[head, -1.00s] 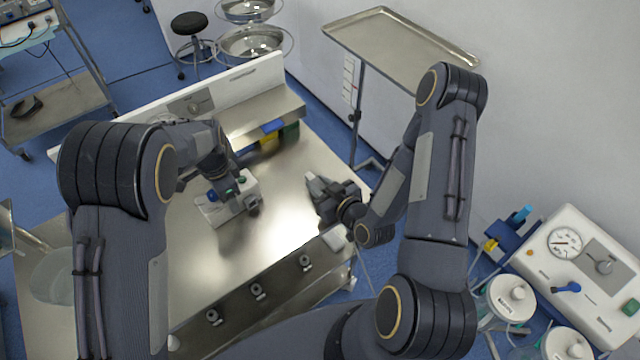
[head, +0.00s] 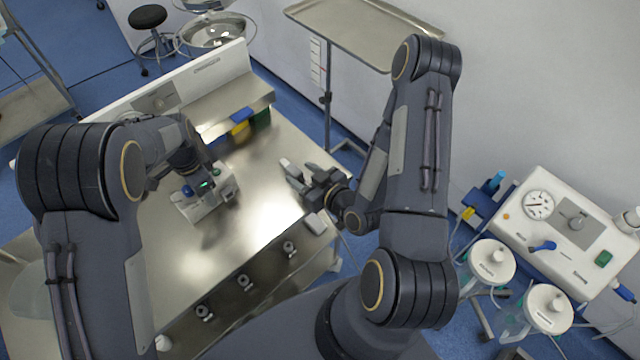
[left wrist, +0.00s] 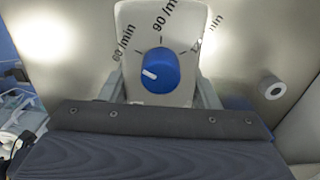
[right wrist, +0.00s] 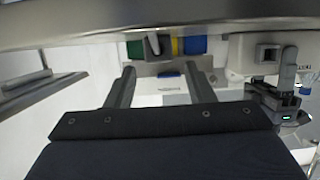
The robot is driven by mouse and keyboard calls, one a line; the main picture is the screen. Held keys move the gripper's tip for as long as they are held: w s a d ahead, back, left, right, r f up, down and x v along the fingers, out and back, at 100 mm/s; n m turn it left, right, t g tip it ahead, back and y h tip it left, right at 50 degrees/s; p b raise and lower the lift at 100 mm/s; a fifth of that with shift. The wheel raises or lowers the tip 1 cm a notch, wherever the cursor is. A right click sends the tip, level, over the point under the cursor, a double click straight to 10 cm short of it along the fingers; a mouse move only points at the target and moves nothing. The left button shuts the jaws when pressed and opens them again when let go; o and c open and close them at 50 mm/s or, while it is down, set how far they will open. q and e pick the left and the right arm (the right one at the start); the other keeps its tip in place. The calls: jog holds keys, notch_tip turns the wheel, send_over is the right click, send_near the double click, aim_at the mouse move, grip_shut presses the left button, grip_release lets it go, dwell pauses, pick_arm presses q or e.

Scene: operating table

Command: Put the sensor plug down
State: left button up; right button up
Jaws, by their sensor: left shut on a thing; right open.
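My left gripper (left wrist: 161,92) is shut on a white box with a blue knob (left wrist: 157,71) and a rate scale. Its fingers lie along both sides of the box, which also shows on the steel table in the head view (head: 207,208). My right gripper (head: 304,173) is open over the right part of the table. In the right wrist view its two fingers (right wrist: 160,85) stand wide apart. A small grey piece (right wrist: 154,46) shows beyond and between them; it may be the sensor plug, but I cannot tell for sure. Nothing is clearly held in the right gripper.
Blue, yellow and green blocks (head: 240,128) sit below the raised shelf at the back of the steel table (head: 262,188). A tray stand (head: 345,30) is behind the right arm. A white gauge unit (head: 570,235) stands at the right. The table's middle is clear.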

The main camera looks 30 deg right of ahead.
jog(key=v, duration=0.8)
pick_arm(q)
jog(key=shift+f, duration=0.1)
pick_arm(e)
jog(key=d+r+m+g+h, duration=0.1)
jog(key=d+r+g, duration=0.15)
jog(key=r, duration=0.25)
jog(key=d+r+g+h, duration=0.1)
jog(key=d+r+g, duration=0.1)
jog(key=r+g, duration=0.15)
jog(key=s+a+r+m+g+y, duration=0.2)
jog(key=s+a+r+y, duration=0.1)
jog(key=s+a+r, duration=0.5)
jog(key=s+r, duration=0.2)
jog(key=s, duration=0.1)
jog(key=shift+s+a+r+m+g, duration=0.15)
jog(key=shift+s+a+m+g, duration=0.15)
jog(key=shift+m+g, duration=0.1)
